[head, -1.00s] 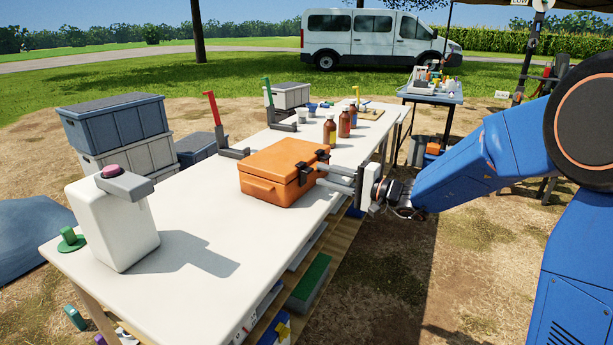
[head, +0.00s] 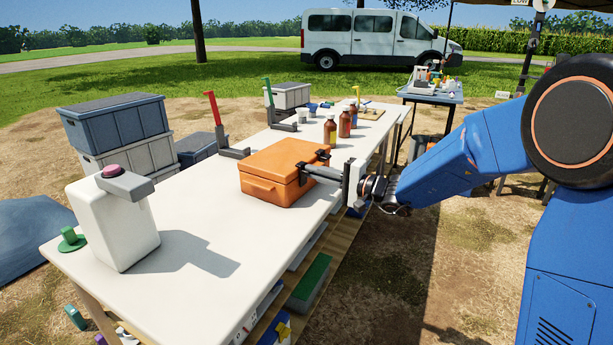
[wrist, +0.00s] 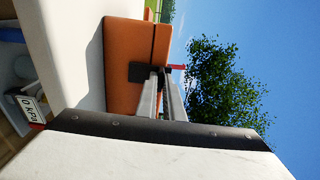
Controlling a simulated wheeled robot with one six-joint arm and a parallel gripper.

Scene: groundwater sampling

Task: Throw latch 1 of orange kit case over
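The orange kit case (head: 275,178) stands closed on the white table. Two dark latches are on its right-hand face in the head view, a nearer one (head: 304,176) and a farther one (head: 323,155). I cannot tell which is latch 1. My gripper (head: 311,170) points at that face with its fingertips at the nearer latch. In the wrist view the fingers (wrist: 163,76) lie close together, their tips beside a black latch (wrist: 139,72) on the orange case (wrist: 125,50). The fingers look shut; I see nothing clearly clamped between them. The tips partly cover the latch area.
A white container (head: 115,225) stands on the near end of the table (head: 215,290). Red (head: 214,115) and green (head: 268,95) upright handles stand behind the case. Brown bottles (head: 344,123) stand farther along. The table in front of the case is clear.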

